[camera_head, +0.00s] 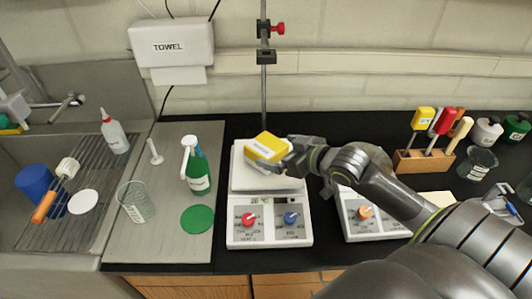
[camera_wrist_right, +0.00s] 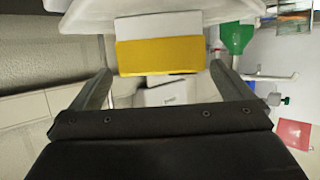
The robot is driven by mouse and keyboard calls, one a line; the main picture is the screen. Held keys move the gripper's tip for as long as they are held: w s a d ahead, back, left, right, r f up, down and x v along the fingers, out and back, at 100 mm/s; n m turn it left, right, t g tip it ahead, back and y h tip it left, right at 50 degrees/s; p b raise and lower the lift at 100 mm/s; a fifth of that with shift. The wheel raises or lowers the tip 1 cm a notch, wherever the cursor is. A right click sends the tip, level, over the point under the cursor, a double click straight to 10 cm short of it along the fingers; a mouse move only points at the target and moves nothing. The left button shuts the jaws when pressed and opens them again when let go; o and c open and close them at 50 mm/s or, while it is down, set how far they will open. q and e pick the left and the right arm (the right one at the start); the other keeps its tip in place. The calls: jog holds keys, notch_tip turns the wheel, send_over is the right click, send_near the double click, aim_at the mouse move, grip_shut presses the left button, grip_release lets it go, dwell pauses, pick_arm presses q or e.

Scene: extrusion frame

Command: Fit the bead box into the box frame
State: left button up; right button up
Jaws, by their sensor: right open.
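A small yellow and white box (camera_head: 267,146), which may be the bead box, is at the white top plate of the left hotplate. It also shows in the right wrist view (camera_wrist_right: 160,56), ahead of the fingers and roughly centred between them. My right gripper (camera_head: 282,155) is open at the box's right side, with a visible gap on each side of the box in the wrist view. I cannot tell whether a finger touches it. I cannot make out a box frame. My left gripper is not in view.
The left hotplate (camera_head: 270,234) has a metal stand rod (camera_head: 264,95) behind it. A second hotplate (camera_head: 374,229) is partly behind my right arm. A green spray bottle (camera_head: 199,172), a beaker (camera_head: 133,203) and a green disc (camera_head: 197,219) stand left. A wooden tool block (camera_head: 424,162) is at right.

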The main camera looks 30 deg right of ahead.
aim_at(266, 149)
jog(key=shift+p+x, duration=0.35)
jog(key=shift+x, duration=0.5)
jog(key=shift+p+x, duration=0.45)
jog(key=shift+x, duration=1.45)
jog(key=shift+a, duration=0.15)
jog(key=shift+s, duration=0.1)
jog(key=c, duration=1.1)
